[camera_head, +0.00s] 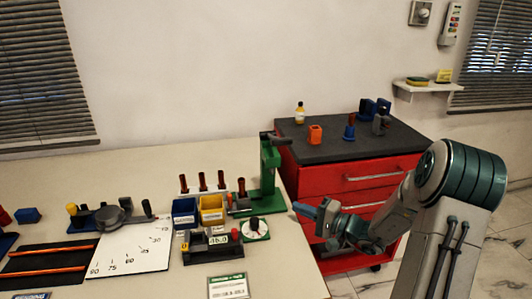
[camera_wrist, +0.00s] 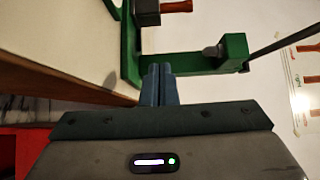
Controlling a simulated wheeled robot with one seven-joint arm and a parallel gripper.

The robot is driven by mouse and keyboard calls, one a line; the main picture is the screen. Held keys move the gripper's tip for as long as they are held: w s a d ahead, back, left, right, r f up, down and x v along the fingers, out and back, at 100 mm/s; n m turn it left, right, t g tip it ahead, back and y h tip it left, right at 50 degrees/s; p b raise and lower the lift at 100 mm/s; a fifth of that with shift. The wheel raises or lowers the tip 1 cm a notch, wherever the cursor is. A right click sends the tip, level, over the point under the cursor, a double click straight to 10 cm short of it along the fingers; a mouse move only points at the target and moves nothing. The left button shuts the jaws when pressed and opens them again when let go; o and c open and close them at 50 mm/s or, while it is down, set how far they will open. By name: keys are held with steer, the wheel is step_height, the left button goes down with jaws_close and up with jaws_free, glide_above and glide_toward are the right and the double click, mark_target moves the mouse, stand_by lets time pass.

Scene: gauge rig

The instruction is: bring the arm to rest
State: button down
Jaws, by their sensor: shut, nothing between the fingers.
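My gripper (camera_head: 313,212) is at the right front of the table, in front of the red cabinet, with its blue fingers pointing left. In the wrist view my gripper (camera_wrist: 158,72) shows its two fingers together, with nothing between them. The fingers are close to the green press (camera_wrist: 190,66) in that view; whether they touch it I cannot tell. In the head view the green press (camera_head: 268,165) stands upright at the table's right edge, to the left of and behind my gripper.
The table (camera_head: 110,175) carries a white scale plate (camera_head: 130,250), a blue bin (camera_head: 184,212), a yellow bin (camera_head: 211,210) and a round dial (camera_head: 255,229). The red cabinet (camera_head: 375,180) stands right of the table with small items on top. Floor shows at the lower right.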

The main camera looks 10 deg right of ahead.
steer(key=s+a+r+n+g+h+p, duration=0.25)
steer(key=s+a+r+g, duration=0.25)
steer(key=s, duration=0.3)
steer(key=s+a+r+n+g+h+p, duration=0.2)
steer(key=s+a+r+n+g+p, duration=0.3)
steer(key=s, duration=0.4)
steer(key=s+d+r+t+h+p, duration=0.1)
steer(key=s+d+r+h+p, duration=0.4)
steer(key=s+d+r+h, duration=0.3)
steer(key=shift+s+r+t+h, duration=0.3)
steer(key=shift+s+r+h, duration=0.45)
steer(key=shift+s, duration=0.4)
